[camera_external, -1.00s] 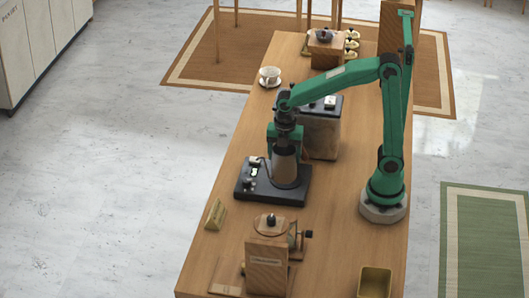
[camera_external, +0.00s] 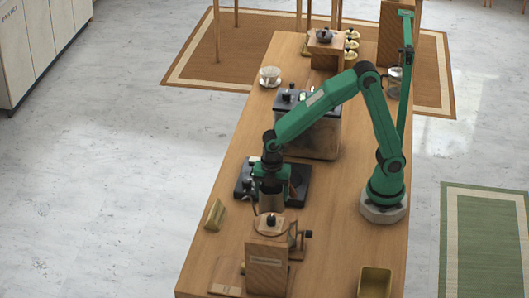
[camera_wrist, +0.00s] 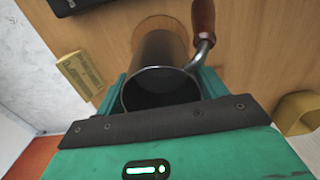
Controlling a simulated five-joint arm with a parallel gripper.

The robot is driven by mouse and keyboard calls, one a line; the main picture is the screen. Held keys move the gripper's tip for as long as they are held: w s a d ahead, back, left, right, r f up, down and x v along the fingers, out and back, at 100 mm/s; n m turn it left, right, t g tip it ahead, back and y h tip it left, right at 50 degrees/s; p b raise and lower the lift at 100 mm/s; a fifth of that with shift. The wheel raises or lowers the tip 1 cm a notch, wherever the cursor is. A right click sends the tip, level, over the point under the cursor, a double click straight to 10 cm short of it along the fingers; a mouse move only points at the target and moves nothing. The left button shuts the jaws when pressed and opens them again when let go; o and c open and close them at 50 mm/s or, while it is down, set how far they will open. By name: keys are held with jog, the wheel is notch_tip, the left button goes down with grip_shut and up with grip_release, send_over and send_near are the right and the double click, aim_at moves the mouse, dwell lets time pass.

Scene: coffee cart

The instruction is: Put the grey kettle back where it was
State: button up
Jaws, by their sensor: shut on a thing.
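The grey kettle (camera_external: 271,202) is between the jaws of my gripper (camera_external: 271,188), over the table just behind the wooden grinder (camera_external: 267,262). In the wrist view the kettle (camera_wrist: 158,55) is a dark grey cylinder with an open round mouth, and the green jaws of my gripper (camera_wrist: 160,88) are shut on its sides. A brown handle (camera_wrist: 203,18) on a metal bracket shows beside its rim. The kettle's base is hidden, so I cannot tell whether it touches the table. The black flat base unit (camera_external: 300,190) lies behind my gripper.
A boxy machine (camera_external: 318,138) stands behind the black unit. A cup on a saucer (camera_external: 270,78) is farther back. An open yellow bin (camera_external: 375,281) is at the front right.

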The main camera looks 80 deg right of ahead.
jog(key=shift+f, duration=2)
jog(key=shift+f, duration=0.15)
jog(key=o, duration=1.3)
notch_tip(320, 180, up, 12)
jog(key=shift+r, duration=0.15)
